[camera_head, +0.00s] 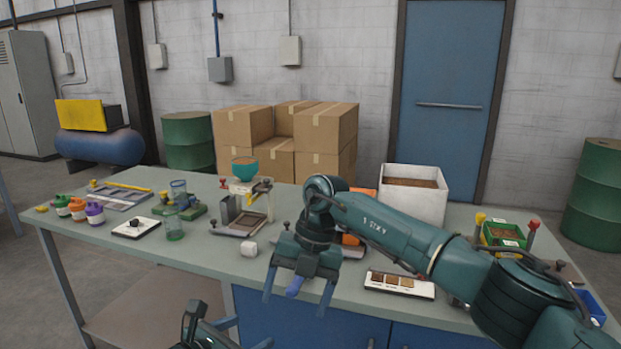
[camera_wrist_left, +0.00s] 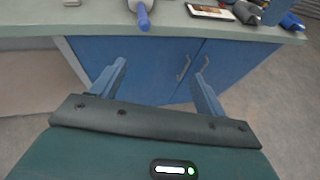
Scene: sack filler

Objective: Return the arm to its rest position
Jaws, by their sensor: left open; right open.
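My right arm comes in from the right across the bench. Its gripper (camera_head: 297,296) is open, pointing down over the bench's front edge. A blue handle (camera_head: 295,286) shows between its fingers in the head view. In the left wrist view the blue handle (camera_wrist_left: 143,18) sticks out past the bench edge, with no fingers visible around it. My left gripper (camera_head: 244,333) is low at the bottom of the head view, in front of the bench. In the left wrist view its fingers (camera_wrist_left: 158,88) are apart and empty, facing the blue cabinet doors.
The bench (camera_head: 185,268) carries a white sample card (camera_head: 401,283), a white box of brown material (camera_head: 413,195), a small white cup (camera_head: 249,248), glass jars and colored bottles. Blue cabinet doors (camera_wrist_left: 150,62) are below. Cardboard boxes (camera_head: 325,128) stand behind.

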